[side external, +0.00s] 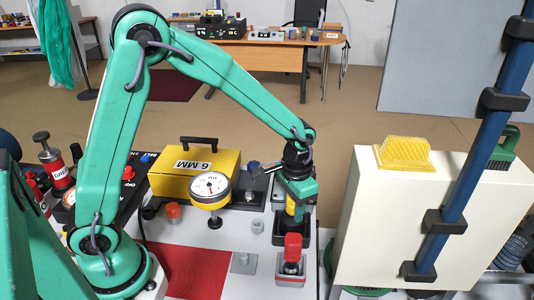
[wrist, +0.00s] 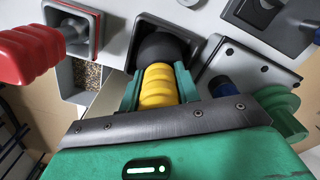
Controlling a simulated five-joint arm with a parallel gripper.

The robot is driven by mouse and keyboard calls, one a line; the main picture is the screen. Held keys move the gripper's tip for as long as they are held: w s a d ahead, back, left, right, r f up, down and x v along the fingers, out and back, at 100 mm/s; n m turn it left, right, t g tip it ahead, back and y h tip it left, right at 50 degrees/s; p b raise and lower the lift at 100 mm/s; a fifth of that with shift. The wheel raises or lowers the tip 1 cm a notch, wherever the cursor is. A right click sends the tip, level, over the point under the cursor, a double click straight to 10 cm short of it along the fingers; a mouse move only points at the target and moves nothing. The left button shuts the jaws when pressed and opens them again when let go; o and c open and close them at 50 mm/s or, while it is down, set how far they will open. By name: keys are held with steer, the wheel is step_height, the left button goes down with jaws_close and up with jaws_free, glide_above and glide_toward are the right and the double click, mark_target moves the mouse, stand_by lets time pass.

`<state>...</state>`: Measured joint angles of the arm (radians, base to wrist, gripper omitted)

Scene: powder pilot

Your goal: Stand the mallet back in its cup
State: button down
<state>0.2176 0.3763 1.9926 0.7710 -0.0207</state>
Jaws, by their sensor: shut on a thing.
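The mallet has a ribbed yellow handle and a rounded black head. In the wrist view my gripper (wrist: 157,88) is shut on the mallet's handle (wrist: 159,80), one green finger on each side. The black head (wrist: 162,47) points into the mouth of a dark square cup (wrist: 194,42); whether it rests on the bottom cannot be told. In the side view my gripper (side external: 297,191) is above the black cup (side external: 291,227), with the yellow handle (side external: 291,207) between them. The mallet looks close to upright there, and its head is hidden.
A red-handled tool (side external: 292,246) stands in a neighbouring cup, close in front; it shows at the wrist view's left (wrist: 35,52). A dial gauge (side external: 210,188) and yellow case (side external: 190,169) stand left. A cream cabinet (side external: 400,220) is right. The red mat (side external: 190,270) is bare.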

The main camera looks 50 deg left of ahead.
steer(key=shift+f, duration=0.25)
steer(key=c, duration=0.9)
jaws_free()
steer(key=shift+c, duration=0.2)
steer(key=shift+r, duration=3.85)
steer(key=shift+s+a+r, duration=0.2)
steer(key=shift+r, duration=0.15)
steer(key=s+a+r+n+t, duration=0.1)
steer(key=s+a+r, duration=0.3)
steer(key=s, duration=0.4)
steer(key=s+a+r+n+t, duration=0.1)
steer(key=s+a+r+t, duration=0.3)
steer(key=s, duration=0.5)
steer(key=shift+s+a+r+t, duration=0.15)
steer(key=shift+a+r+t, duration=0.15)
steer(key=shift+r, duration=0.65)
